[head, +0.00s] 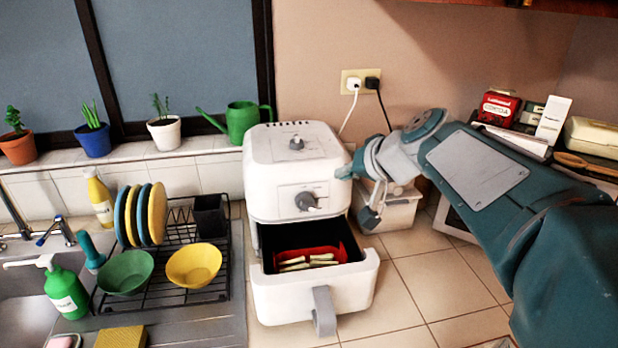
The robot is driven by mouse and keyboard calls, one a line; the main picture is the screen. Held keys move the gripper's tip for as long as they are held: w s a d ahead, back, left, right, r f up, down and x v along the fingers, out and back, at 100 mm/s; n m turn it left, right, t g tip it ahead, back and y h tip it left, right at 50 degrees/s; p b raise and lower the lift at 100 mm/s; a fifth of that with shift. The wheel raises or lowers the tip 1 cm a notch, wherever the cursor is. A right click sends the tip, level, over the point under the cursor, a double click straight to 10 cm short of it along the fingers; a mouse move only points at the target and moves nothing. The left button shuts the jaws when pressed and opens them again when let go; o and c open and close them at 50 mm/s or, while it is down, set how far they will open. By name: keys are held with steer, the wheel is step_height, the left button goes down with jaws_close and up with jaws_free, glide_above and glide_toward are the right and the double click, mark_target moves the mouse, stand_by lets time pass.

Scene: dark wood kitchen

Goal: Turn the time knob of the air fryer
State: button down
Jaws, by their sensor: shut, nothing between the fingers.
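The white air fryer (265,185) stands on the counter in the middle of the head view. It has one grey knob (296,143) on its sloping top and another grey knob (306,201) on its front panel. I cannot tell which is the time knob, as no marking is readable. The fryer's drawer (290,300) is pulled out, with a red liner (318,252) and several pale sticks inside. My gripper (345,173) is shut and empty at the fryer's right side, above and to the right of the front knob. Whether it touches the fryer is unclear.
A dish rack (180,285) with plates and bowls stands left of the fryer, beside the sink. A whitish box (398,212) sits behind my gripper. Plug cables (350,110) hang behind the fryer. Bare tiled counter (410,285) lies right of the drawer.

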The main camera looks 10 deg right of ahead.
glide_above(303, 204)
steer(key=d, duration=0.3)
steer(key=f, duration=0.6)
steer(key=shift+s+d, duration=0.15)
steer(key=shift+s, duration=0.2)
steer(key=a+f, duration=0.2)
steer(key=shift+f, duration=0.4)
steer(key=shift+a+f, duration=0.15)
steer(key=shift+f, duration=0.1)
steer(key=shift+s+a+f+n+h, duration=0.15)
steer(key=shift+a+f+n+h, duration=0.25)
steer(key=shift+h, duration=0.5)
steer(key=shift+a+f, duration=0.2)
steer(key=shift+a, duration=0.05)
steer(key=shift+a+h, duration=0.2)
steer(key=shift+h, duration=0.1)
steer(key=shift+d+r, duration=0.1)
steer(key=shift+d, duration=0.1)
